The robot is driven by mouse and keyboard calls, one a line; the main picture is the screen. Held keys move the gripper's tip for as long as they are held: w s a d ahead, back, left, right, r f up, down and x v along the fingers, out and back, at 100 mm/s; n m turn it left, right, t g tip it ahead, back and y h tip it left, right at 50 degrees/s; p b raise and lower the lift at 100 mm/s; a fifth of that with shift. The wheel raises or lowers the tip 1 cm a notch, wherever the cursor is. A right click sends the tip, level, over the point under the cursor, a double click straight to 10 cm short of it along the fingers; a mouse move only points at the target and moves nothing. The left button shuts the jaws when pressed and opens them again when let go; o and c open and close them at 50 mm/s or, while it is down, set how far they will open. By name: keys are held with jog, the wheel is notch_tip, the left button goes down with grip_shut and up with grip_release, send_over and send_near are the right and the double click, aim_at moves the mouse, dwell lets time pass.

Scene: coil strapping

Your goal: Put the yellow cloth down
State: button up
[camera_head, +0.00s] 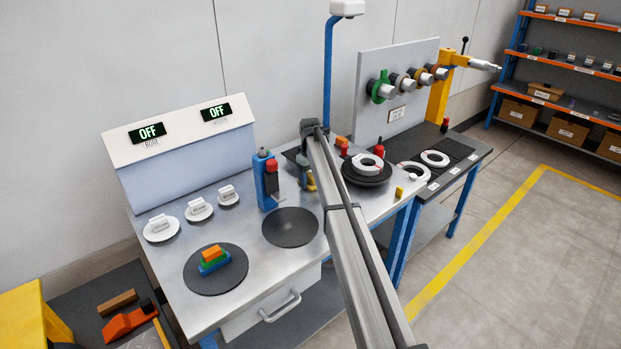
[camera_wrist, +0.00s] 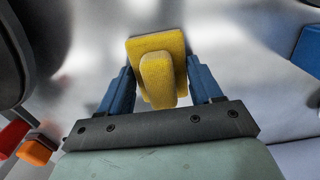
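The yellow cloth (camera_wrist: 158,78) is a thick textured pad with a raised ridge in the wrist view. It sits between the two blue fingers of my gripper (camera_wrist: 160,75), which meet its left and right edges, so my gripper appears shut on it. In the head view the cloth (camera_head: 311,183) is a small yellow patch, mostly hidden by my arm, low over the metal bench (camera_head: 250,290). Whether it touches the bench top cannot be told.
A blue-and-red tool (camera_head: 267,180) stands left of my gripper, near a bare black disc (camera_head: 290,228). Another disc (camera_head: 196,274) carries coloured blocks (camera_head: 212,258). A black round stand (camera_head: 366,177) with a white ring lies to the right. Some bare metal shows between them.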

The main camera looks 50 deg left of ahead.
aim_at(311, 175)
jog(key=o, duration=0.4)
jog(key=shift+r, duration=0.1)
notch_tip(311, 175, up, 12)
jog(key=shift+a, duration=0.15)
dwell(0.4)
jog(key=shift+w, duration=0.1)
dwell(0.4)
